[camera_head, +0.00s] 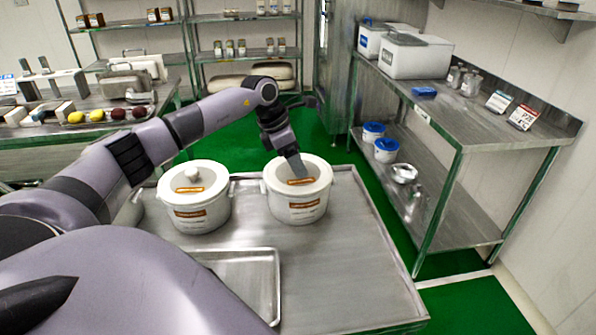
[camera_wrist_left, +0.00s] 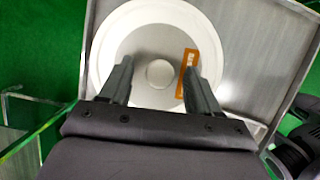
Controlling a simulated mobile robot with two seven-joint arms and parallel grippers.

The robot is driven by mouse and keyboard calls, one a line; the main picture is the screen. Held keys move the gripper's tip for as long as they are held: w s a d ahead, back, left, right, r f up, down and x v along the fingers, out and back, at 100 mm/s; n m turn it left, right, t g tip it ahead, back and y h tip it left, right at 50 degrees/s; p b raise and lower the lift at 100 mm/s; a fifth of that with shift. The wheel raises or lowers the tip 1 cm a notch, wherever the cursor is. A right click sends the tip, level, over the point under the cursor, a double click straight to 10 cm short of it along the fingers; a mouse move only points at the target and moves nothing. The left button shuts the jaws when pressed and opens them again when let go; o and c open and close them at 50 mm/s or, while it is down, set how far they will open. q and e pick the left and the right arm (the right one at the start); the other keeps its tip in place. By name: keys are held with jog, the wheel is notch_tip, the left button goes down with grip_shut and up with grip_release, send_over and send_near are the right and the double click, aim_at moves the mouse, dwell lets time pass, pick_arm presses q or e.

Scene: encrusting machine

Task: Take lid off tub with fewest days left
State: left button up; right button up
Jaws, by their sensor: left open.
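Two white lidded tubs stand on a steel table (camera_head: 340,285). The left tub (camera_head: 197,215) has a white lid (camera_head: 180,179) with a round knob and orange labels. The right tub (camera_head: 300,210) has a similar lid (camera_head: 315,170) and orange labels; the label print is too small to read. My left gripper (camera_head: 297,172) points down over the right tub's lid and partly hides it. In the left wrist view my left gripper (camera_wrist_left: 160,82) is open, its fingers on either side of the round knob (camera_wrist_left: 160,74), apart from it. My right gripper is not in view.
An empty steel tray (camera_head: 272,290) lies at the table's front left. A steel bench (camera_head: 470,125) on the right holds white containers (camera_head: 415,55) and signs. Shelves (camera_head: 240,55) stand at the back. The table's right side is clear.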

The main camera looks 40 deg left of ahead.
pick_arm(q)
jog(key=c, duration=1.1)
jog(key=shift+r, duration=0.1)
